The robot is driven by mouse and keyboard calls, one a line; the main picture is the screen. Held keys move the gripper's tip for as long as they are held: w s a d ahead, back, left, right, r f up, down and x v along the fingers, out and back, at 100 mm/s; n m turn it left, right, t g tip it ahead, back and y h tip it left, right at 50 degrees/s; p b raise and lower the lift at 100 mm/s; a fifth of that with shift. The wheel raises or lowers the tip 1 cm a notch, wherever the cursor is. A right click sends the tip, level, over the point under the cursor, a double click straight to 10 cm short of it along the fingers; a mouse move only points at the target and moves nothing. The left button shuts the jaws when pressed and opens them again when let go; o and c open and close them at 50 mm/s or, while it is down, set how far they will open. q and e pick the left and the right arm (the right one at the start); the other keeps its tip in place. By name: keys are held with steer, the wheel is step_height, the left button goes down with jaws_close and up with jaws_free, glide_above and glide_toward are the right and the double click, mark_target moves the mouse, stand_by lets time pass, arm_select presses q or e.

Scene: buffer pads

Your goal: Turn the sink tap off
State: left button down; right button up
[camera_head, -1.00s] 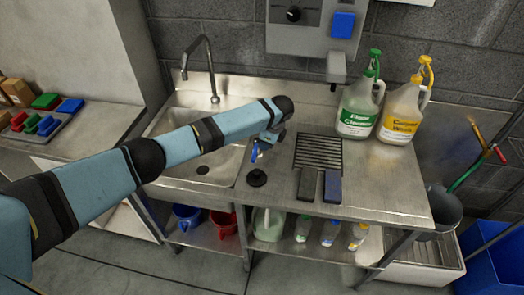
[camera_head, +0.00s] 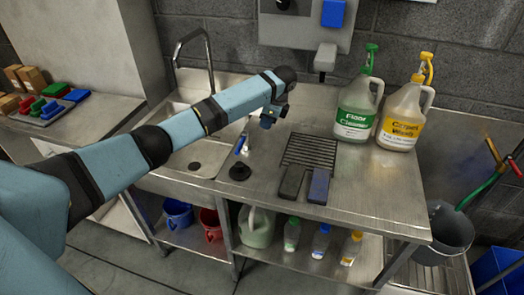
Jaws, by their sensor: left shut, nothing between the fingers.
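The metal sink tap (camera_head: 209,62) rises at the back of the steel sink (camera_head: 160,165), its spout bent over the basin at the left. I cannot make out running water at the spout. My left arm crosses in front of the sink and hides part of the basin. My left gripper (camera_head: 267,122) is shut and empty, pointing down above the counter, right of the sink and apart from the tap spout. A small blue-and-white item (camera_head: 242,144) stands at the sink's right edge, below-left of the gripper; I cannot tell what it is. My right gripper is not in view.
A black round piece (camera_head: 240,171) sits near the front of the counter (camera_head: 375,195). A drain grate (camera_head: 312,150) and two dark pads (camera_head: 305,185) lie to its right. A green-capped jug (camera_head: 358,108) and a yellow-capped jug (camera_head: 404,115) stand at the back right.

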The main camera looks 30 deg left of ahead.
mark_target(241, 144)
arm_select(q)
steer(key=a+f, duration=0.2)
steer(key=f, duration=0.1)
steer(key=s+a+f+p, duration=0.1)
steer(key=a+f, duration=0.1)
steer(key=f, duration=0.1)
steer(key=s+a+f, duration=0.1)
steer(key=a+f, duration=0.1)
steer(key=f, duration=0.2)
steer(key=shift+p, duration=0.35)
steer(key=shift+s+a+f, duration=0.1)
steer(key=shift+a, duration=0.3)
